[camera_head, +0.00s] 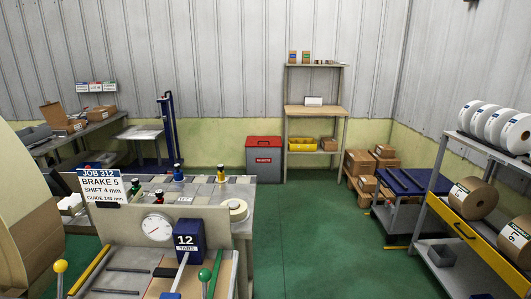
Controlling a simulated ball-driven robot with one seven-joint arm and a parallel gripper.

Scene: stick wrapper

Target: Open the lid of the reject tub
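The reject tub (264,162) is a grey bin with a red label on its front. It stands on the floor against the far wall, left of a wooden shelf unit. Its red lid (264,142) lies on top and looks closed. The lid's hinge and any handle are too small to make out. My gripper does not show in the view.
A machine bench (185,220) with a dial, levers and a job sign fills the front left. The green floor (300,235) is clear in the middle. A shelf unit (315,108) stands beside the tub. A roll rack (470,225) and blue cart (405,182) line the right.

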